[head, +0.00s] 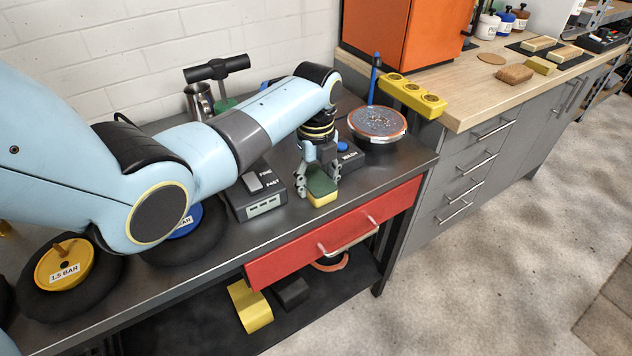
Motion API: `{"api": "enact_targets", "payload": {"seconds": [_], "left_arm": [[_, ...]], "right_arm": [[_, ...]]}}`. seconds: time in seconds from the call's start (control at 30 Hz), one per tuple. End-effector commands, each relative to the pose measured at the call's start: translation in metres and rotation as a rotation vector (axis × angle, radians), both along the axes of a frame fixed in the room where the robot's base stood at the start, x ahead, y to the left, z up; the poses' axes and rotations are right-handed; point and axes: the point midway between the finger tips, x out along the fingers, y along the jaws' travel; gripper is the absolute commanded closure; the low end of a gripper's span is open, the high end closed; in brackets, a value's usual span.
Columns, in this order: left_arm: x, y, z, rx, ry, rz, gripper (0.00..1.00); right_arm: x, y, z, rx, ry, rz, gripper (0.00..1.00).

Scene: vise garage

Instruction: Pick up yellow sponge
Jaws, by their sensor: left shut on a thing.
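The yellow sponge (322,199) has a dark green top and a yellow lower part. It is at the front edge of the dark metal workbench (372,170), above the red drawer. My left gripper (320,184) points down over it, with its fingers on either side, shut on the sponge. Whether the sponge still touches the bench top is hard to tell. My right gripper is not in view.
A grey box (257,195) labelled FINE and FAST stands left of the sponge. A WASH box (348,158) and a round pan (377,122) stand behind and right. The red drawer (290,258) is below.

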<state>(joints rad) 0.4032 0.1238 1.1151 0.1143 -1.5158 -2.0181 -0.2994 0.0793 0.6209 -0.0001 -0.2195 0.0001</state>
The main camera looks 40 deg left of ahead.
Motion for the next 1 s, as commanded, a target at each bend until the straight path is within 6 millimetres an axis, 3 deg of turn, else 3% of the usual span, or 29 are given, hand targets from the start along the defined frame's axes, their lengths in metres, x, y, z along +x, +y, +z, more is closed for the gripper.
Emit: {"api": "enact_targets", "payload": {"seconds": [0.17,0.37,0.7,1.0], "left_arm": [[0.000,0.000,0.009,0.001,-0.001,0.000,0.60],[0.002,0.001,0.041,0.001,-0.005,0.001,0.60],[-0.002,-0.078,0.086,-0.006,-0.003,-0.001,0.60],[-0.004,-0.114,0.108,-0.001,0.000,0.000,0.60]], "right_arm": [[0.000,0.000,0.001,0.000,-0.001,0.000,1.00],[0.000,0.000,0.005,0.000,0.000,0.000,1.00],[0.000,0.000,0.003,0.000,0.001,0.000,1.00],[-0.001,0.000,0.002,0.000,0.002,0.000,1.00]]}}
